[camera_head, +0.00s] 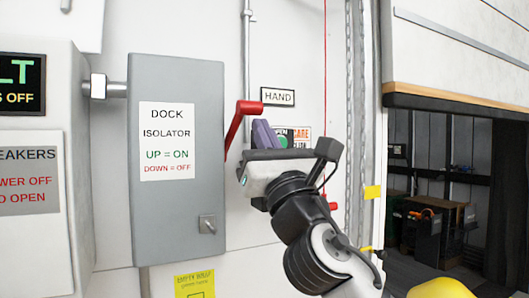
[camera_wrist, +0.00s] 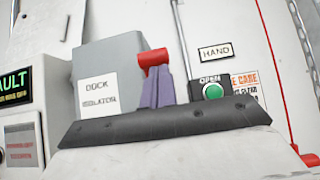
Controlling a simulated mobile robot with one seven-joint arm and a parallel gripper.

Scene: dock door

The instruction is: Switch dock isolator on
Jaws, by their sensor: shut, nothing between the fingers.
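The dock isolator (camera_head: 177,215) is a grey wall box labelled UP = ON, DOWN = OFF; it also shows in the wrist view (camera_wrist: 104,58). Its red lever (camera_head: 237,124) is on the box's right side and slants upward, with its grip at the top bent to the right. In the wrist view the red grip (camera_wrist: 152,58) is just above my fingertips. My gripper (camera_head: 263,125) has its purple fingers shut and empty, right of the lever and just below the grip. I cannot tell whether they touch it. The lever's lower end is partly hidden at the box edge.
A HAND sign (camera_head: 278,97) and a green OPEN button (camera_wrist: 214,91) are on the wall to the right. A red cord (camera_head: 325,60) hangs beside them. A breaker cabinet (camera_head: 30,245) stands at left. The dock opening (camera_head: 430,135) is at far right.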

